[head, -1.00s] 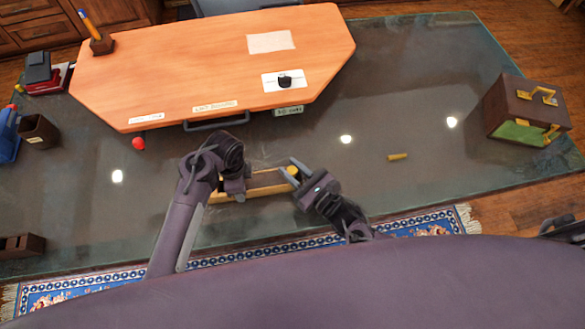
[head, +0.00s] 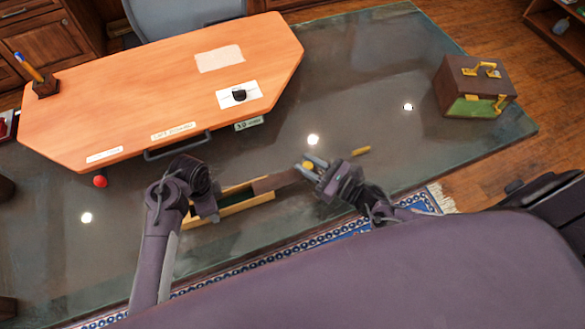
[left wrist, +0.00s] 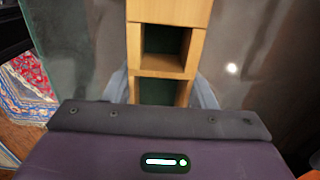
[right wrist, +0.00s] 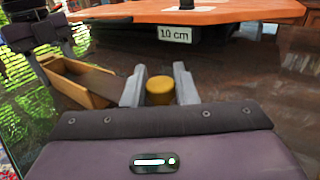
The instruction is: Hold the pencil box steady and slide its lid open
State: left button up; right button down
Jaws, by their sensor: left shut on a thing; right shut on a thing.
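The pencil box (head: 233,211) is a long light-wood box on the glass desk in the head view. My left gripper (head: 207,210) is shut across its left part. In the left wrist view the fingers flank the box (left wrist: 190,50), whose dark-green-lined compartments show open. The brown lid (head: 277,181) sticks out past the box's right end. My right gripper (head: 311,167) is shut on the lid's yellow knob (head: 307,165). The right wrist view shows the knob (right wrist: 159,90) between the fingers and the box (right wrist: 72,84) at the left. The lid's contact with the box is partly unclear.
An orange board (head: 150,90) with labels and a handle lies behind the box. A small yellow piece (head: 361,151) lies right of my right gripper. A red ball (head: 100,181) is at the left, a brown-and-green case (head: 475,88) at the far right.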

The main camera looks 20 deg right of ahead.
pick_arm(q)
jog(key=shift+a, duration=0.1)
pick_arm(e)
jog(key=c, duration=1.2)
grip_release()
jog(key=shift+o, duration=0.2)
jog(key=v, duration=1.2)
pick_arm(q)
jog(key=o, duration=1.2)
jog(key=shift+o, duration=0.2)
